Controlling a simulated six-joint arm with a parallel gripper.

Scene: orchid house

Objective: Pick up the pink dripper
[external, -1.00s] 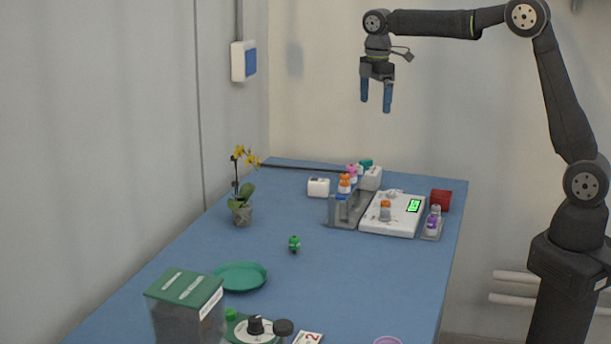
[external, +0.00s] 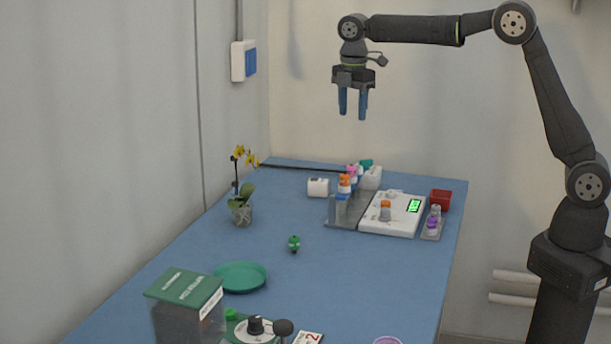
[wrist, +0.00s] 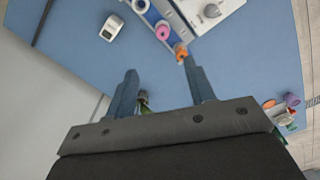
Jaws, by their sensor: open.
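The pink dripper (external: 352,169) stands upright in the grey rack at the back of the blue table, behind an orange-topped dripper (external: 344,183). Its lower part is mostly hidden in the external view. In the wrist view the pink dripper (wrist: 163,31) shows from above, beyond the fingertips, with the orange top (wrist: 180,51) nearer to the right finger. My gripper (external: 352,117) is open and empty, with its blue fingers pointing down, high above the rack. It also shows in the wrist view (wrist: 161,68), with nothing between its fingers.
A white scale (external: 391,226) with a green display stands right of the rack (external: 345,222). A small white box (external: 318,187) is to its left, and a red box (external: 440,199) behind the scale. A potted yellow orchid (external: 241,212) stands at the left edge. The table's middle is mostly clear.

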